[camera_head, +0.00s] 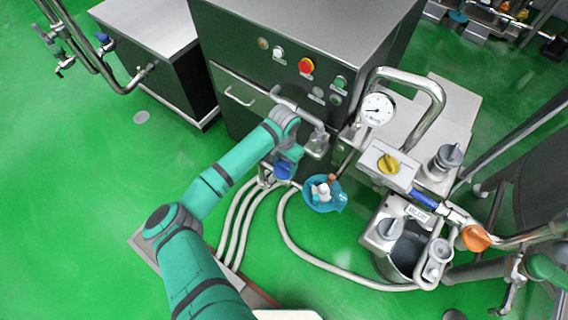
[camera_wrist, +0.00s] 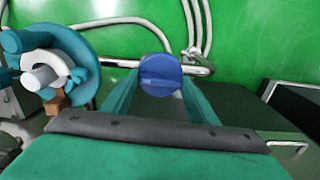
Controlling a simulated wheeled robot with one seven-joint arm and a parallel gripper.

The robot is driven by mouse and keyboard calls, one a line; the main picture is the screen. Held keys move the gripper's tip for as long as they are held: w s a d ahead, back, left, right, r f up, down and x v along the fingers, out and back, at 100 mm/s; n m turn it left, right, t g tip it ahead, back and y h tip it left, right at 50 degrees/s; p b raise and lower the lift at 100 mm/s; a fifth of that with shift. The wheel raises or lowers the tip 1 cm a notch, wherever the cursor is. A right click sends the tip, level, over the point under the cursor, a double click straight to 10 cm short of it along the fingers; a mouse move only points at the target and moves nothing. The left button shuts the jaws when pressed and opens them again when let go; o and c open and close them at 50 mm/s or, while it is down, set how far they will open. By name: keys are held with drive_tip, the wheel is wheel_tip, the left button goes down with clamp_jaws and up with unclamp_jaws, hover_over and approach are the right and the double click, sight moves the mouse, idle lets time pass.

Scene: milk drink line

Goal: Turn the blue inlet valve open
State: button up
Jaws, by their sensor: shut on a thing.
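The blue inlet valve has a round blue knob (camera_head: 283,170) with a raised grip bar, low in front of the dark steel cabinet. It also shows at the centre of the wrist view (camera_wrist: 160,72). My gripper (camera_head: 287,158) reaches it from above in the head view and partly covers it. In the wrist view, the two teal fingers (camera_wrist: 160,88) stand on either side of the knob and are shut on it. The knob's grip bar lies roughly level across the wrist picture. The valve's body behind the knob is mostly hidden.
A teal bowl-like part (camera_head: 325,196) with white pieces sits just right of the knob. Pale hoses (camera_head: 240,215) run below on the green floor. A pressure gauge (camera_head: 377,109), a yellow knob (camera_head: 388,163) and an orange knob (camera_head: 475,238) stand right.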

sight(284, 166)
drive_tip(key=shift+a+r+n, duration=0.1)
drive_tip(key=shift+n, duration=0.2)
drive_tip(key=o, duration=1)
drive_tip(key=shift+o, duration=0.2)
wheel_tip(284, 166, up, 11)
idle(0.4)
